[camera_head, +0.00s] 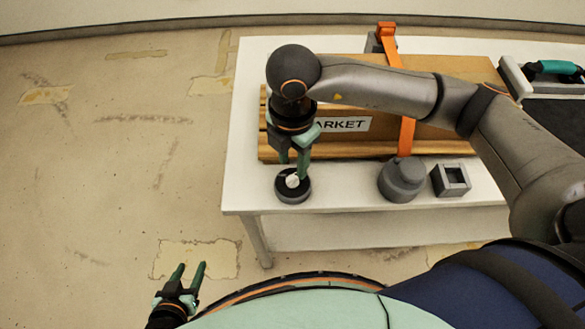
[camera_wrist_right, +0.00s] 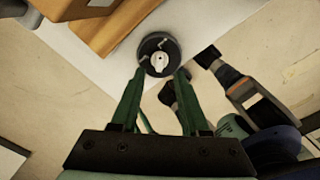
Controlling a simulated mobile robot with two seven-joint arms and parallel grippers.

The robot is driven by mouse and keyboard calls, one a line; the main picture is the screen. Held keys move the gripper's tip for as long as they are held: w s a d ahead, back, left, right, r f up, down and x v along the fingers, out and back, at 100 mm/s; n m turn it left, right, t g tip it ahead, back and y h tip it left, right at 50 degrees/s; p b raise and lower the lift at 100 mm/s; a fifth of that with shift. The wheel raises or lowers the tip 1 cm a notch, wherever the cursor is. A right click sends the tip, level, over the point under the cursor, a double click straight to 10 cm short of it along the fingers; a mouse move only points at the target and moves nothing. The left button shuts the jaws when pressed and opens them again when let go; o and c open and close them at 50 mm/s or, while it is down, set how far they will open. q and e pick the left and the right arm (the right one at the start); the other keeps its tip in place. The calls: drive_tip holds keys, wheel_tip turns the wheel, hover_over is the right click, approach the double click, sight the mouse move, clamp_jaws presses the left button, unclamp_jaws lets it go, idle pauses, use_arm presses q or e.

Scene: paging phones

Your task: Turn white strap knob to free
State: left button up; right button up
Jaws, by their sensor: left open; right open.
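A white knob (camera_head: 292,181) sits on a round black base (camera_head: 293,196) near the table's front left corner. In the right wrist view the white knob (camera_wrist_right: 159,60) lies in the middle of its dark disc, with a small light mark on the rim. My right gripper (camera_head: 293,168) points down just over the knob with its green fingers apart. In the right wrist view the fingertips (camera_wrist_right: 160,73) stand either side of the disc's near edge; whether they touch it I cannot tell. My left gripper (camera_head: 190,267) is open and empty, low over the floor left of the table.
A wooden crate (camera_head: 355,147) labelled "MARKET" stands behind the knob, with an orange strap (camera_head: 407,138) over it. A grey stepped cylinder (camera_head: 402,178) and a grey square block (camera_head: 437,188) sit to the right. A dark case (camera_head: 560,107) with a teal handle lies far right.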

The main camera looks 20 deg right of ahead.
sight(293, 177)
drive_tip(key=shift+f, duration=2.15)
drive_tip(key=shift+c, duration=0.2)
clamp_jaws()
